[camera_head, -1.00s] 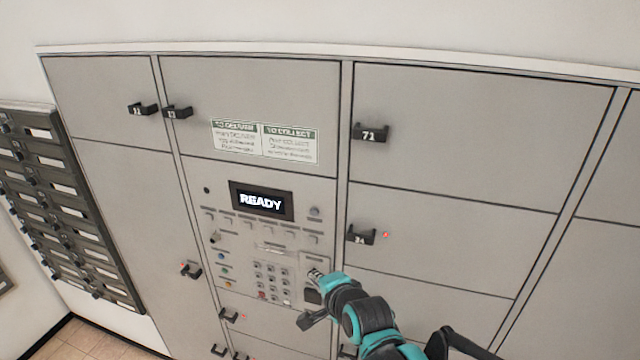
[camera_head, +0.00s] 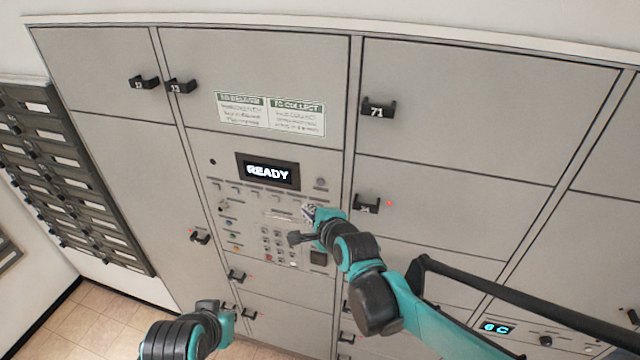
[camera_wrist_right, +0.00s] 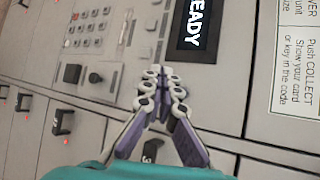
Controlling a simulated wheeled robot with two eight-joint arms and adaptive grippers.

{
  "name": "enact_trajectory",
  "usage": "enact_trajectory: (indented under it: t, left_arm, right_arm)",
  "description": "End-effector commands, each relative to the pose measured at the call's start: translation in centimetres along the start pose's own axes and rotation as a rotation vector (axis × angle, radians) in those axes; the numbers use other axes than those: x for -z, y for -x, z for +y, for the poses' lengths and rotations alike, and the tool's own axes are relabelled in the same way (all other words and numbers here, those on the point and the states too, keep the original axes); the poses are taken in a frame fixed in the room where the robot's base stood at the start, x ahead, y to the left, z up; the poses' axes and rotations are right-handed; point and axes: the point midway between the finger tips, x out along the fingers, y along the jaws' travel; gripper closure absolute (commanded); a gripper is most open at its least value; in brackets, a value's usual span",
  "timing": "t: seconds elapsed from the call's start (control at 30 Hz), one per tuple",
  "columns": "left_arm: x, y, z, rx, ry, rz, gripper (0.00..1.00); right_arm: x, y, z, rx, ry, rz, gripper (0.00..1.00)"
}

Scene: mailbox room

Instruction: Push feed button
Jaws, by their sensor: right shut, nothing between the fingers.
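The grey control panel (camera_head: 225,200) carries a lit READY display (camera_head: 268,171), a row of small buttons (camera_head: 245,192) under it, coloured round buttons (camera_head: 231,235) and a keypad (camera_head: 272,243). No label legible here tells me which is the feed button. My right gripper (camera_head: 308,212) is shut and empty, in front of the panel's right part, below and right of the display. In the right wrist view its fingertips (camera_wrist_right: 160,76) meet beside the display (camera_wrist_right: 196,38); contact with the panel cannot be told. My left arm shows at the bottom; its fingers are not visible.
Grey locker doors with black handles, such as number 71 (camera_head: 378,108), surround the panel. Dark mailboxes (camera_head: 60,175) hang at the left. Tiled floor (camera_head: 95,325) shows lower left.

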Motion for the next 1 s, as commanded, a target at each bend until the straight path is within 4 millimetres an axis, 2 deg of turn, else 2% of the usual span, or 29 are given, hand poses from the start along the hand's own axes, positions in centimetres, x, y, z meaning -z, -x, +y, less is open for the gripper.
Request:
enact_trajectory:
  t: [0.3,0.5,1.0]
  left_arm:
    - [-0.2,-0.3,0.0,0.000,0.000,0.000,1.00]
    - [-0.5,-0.7,0.0,0.000,0.000,0.000,1.00]
    - [-0.6,-0.8,0.0,0.000,0.000,0.000,1.00]
  right_arm:
    - [2.4,-3.2,-2.3,0.001,0.000,0.002,1.00]
    - [3.4,-4.6,-3.3,0.001,0.001,0.001,1.00]
    - [3.9,-5.2,-3.9,0.000,0.001,0.001,1.00]
